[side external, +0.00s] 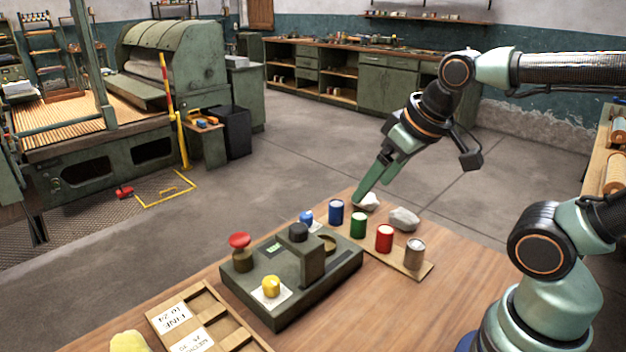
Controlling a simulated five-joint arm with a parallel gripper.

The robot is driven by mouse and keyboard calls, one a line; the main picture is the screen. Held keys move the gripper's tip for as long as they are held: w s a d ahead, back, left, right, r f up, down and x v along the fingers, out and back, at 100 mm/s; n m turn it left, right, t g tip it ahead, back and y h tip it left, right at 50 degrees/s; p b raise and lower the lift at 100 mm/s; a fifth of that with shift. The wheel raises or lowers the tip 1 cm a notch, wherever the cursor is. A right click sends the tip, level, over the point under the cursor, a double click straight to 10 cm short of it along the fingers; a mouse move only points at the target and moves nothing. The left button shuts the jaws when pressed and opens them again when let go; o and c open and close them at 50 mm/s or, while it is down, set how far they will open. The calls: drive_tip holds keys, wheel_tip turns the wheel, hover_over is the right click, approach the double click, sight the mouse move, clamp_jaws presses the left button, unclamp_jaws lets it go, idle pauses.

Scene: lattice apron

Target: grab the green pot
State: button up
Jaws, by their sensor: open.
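The green pot (358,227) is a small upright cylinder with a pale top. It stands on a thin wooden strip (406,266) in a row with a blue pot (336,213), a red pot (384,239) and a grey-brown pot (414,255). My gripper (359,198) comes down from the upper right, its green fingers slanting down and left. The fingertips show just above the green pot's top in the picture, apart from it, with nothing held. The gripper is open, though from this side the fingers nearly overlap. Its exact depth relative to the pot is unclear.
Two pale stones (404,218) (370,202) lie behind the pots, one near my fingertips. A dark green device (290,290) with a red knob (239,241) and a yellow piece (271,286) stands left. A wooden tray (233,330) is at the front. The table's right part is bare.

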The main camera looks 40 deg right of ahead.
drive_tip(key=shift+w, duration=0.1)
drive_tip(key=n+g, duration=0.6)
drive_tip(key=n, duration=1.2)
hover_over(360, 215)
wheel_tip(360, 215, down, 10)
drive_tip(key=f, duration=0.6)
drive_tip(key=shift+s+d+f, duration=0.1)
drive_tip(key=shift+s+f, duration=0.1)
drive_tip(key=shift+w+a+f, duration=0.1)
drive_tip(key=shift+f, duration=1.4)
drive_tip(key=shift+w+a+f, duration=0.1)
drive_tip(key=shift+f, duration=1.4)
clamp_jaws()
